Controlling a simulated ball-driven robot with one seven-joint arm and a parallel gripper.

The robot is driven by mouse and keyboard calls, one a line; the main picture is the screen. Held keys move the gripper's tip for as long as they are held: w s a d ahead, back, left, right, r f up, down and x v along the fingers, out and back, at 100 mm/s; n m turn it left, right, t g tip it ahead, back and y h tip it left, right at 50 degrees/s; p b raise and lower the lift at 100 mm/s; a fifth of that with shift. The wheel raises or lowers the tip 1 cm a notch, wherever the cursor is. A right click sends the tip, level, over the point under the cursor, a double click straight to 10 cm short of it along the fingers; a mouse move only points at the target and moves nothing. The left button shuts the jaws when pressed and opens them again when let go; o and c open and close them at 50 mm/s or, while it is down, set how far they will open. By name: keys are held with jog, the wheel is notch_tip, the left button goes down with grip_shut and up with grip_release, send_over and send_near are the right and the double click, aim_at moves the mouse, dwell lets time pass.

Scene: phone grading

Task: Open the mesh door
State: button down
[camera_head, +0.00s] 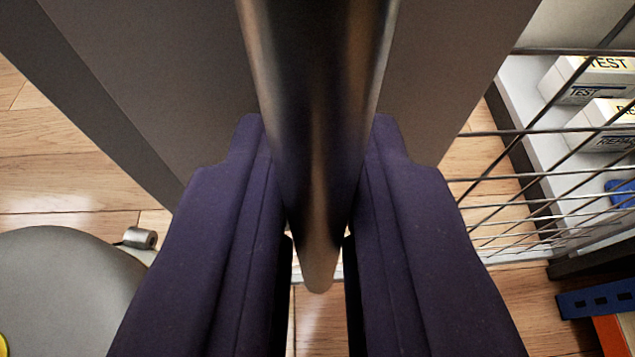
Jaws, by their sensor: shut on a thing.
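A dark, rounded vertical bar, the door handle (315,130), runs down the middle of the view and tapers to a rounded lower end. My gripper (317,215) has its two dark purple fingers on either side of this handle, shut on it. The mesh door (530,190) shows at the right as a grid of thin dark wires. A flat grey-brown panel (180,90), which looks like the door's frame, stands behind the handle. The hinges and latch are not in view.
Behind the mesh at the right, white boxes (590,80) with printed labels sit on a pale shelf (520,90). A blue piece (590,300) lies at the lower right. A grey rounded body (70,290) fills the lower left. Wooden floor (50,165) shows at the left.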

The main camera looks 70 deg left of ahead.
jog(key=c, duration=1.2)
grip_release()
jog(key=shift+o, duration=0.2)
jog(key=p+v, duration=0.2)
jog(key=v, duration=0.5)
jog(key=shift+d+p, duration=0.35)
jog(key=shift+d, duration=0.05)
jog(key=shift+s+r, duration=0.1)
jog(key=shift+s, duration=0.05)
